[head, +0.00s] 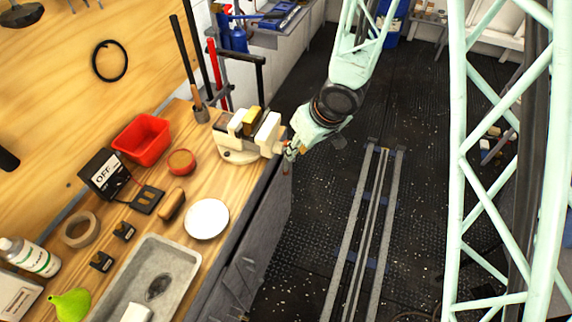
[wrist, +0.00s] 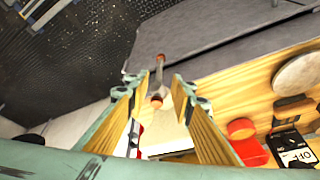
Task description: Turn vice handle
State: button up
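The cream-white vice (head: 238,140) stands on the wooden bench near its right edge, with a tan block between its jaws. Its handle (head: 287,160) hangs at the right end, partly covered by my gripper (head: 292,149). In the wrist view the handle (wrist: 159,74) is a thin grey bar with brownish end knobs. It lies between the two spread fingers of my gripper (wrist: 154,90), with a gap on each side. The fingers are open, and I see no contact with the handle. Most of the vice is hard to make out in the wrist view.
The bench holds a white plate (head: 207,218), a red bin (head: 142,139), a red round tin (head: 181,162), a black OFF box (head: 103,174) and a grey tray (head: 150,277). Upright tools stand behind the vice. Dark floor with a rail (head: 362,235) lies right of the bench.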

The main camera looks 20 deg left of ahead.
aim_at(287, 163)
jog(key=shift+b+x, duration=2.65)
jog(key=shift+x, duration=4.05)
jog(key=shift+c, duration=0.4)
jog(key=shift+s, duration=0.1)
grip_shut()
